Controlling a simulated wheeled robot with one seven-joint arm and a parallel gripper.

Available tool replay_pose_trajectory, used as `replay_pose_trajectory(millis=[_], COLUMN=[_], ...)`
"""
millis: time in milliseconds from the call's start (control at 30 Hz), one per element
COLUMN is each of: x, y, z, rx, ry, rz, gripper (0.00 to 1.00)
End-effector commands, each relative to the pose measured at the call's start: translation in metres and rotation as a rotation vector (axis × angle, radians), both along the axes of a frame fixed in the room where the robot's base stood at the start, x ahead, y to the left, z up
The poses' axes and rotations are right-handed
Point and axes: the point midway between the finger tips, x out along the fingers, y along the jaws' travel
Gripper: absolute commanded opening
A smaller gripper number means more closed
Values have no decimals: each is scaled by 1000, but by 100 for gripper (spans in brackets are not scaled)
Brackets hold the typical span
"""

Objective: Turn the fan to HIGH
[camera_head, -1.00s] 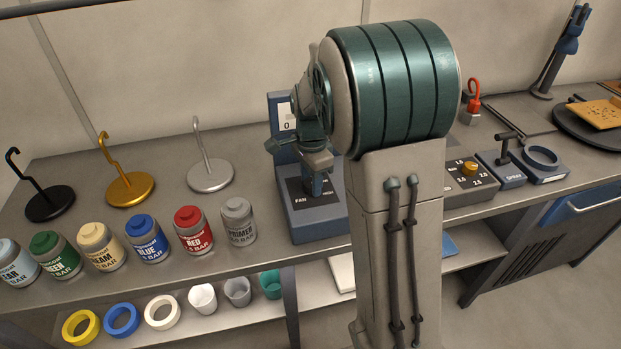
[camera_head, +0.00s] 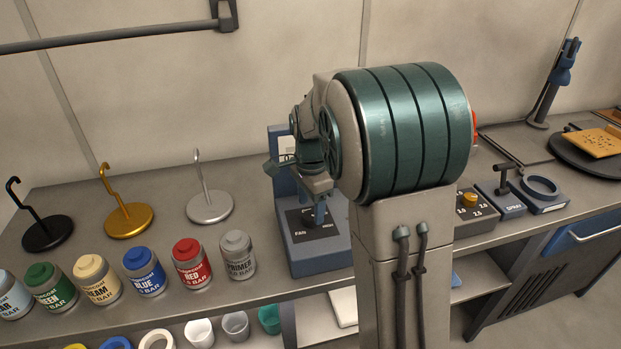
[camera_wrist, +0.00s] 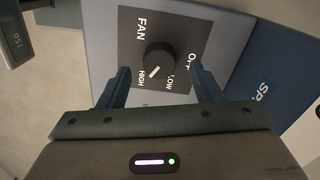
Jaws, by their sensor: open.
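The fan control is a blue-grey box (camera_head: 318,263) on the bench. Its black dial plate (camera_wrist: 184,82) reads FAN, OFF, LOW and HIGH in the wrist view. The round black knob (camera_wrist: 160,57) has a white pointer mark, which points to the lower left, towards the HIGH label (camera_wrist: 148,78). My gripper (camera_wrist: 160,70) is open, with one finger on each side of the knob in the wrist view and nothing held. In the head view my gripper (camera_head: 320,214) is over the dial plate and hides part of it. Finger contact with the knob cannot be made out.
Several paint cans (camera_head: 190,264) and hook stands (camera_head: 126,217) stand left of the box. A control box with a yellow knob (camera_head: 468,199) and a spray unit (camera_head: 500,199) stand to the right. A dark bar (camera_head: 110,36) crosses the upper left.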

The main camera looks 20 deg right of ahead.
Motion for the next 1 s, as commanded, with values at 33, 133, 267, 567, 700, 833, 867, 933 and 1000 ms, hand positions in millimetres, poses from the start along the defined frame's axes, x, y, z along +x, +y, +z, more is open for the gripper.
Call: replay_pose_trajectory(millis=[33, 133, 267, 567, 700, 833, 867, 933, 1000], x=[1, 1, 1, 0, 0, 0, 0, 0, 0], y=[0, 0, 0, 0, 0, 0, 0, 0, 0], z=[12, 36, 66, 107, 111, 111, 111, 111, 111], rx=[0, 0, 0, 0, 0, 0, 0, 0, 0], ry=[-6, -6, -5, -2, -1, -1, -1, -1, -1], rz=[1, 0, 0, 0, 0, -1, -1, -1, -1], gripper=[59, 59, 59, 59, 59, 59, 59, 59, 59])
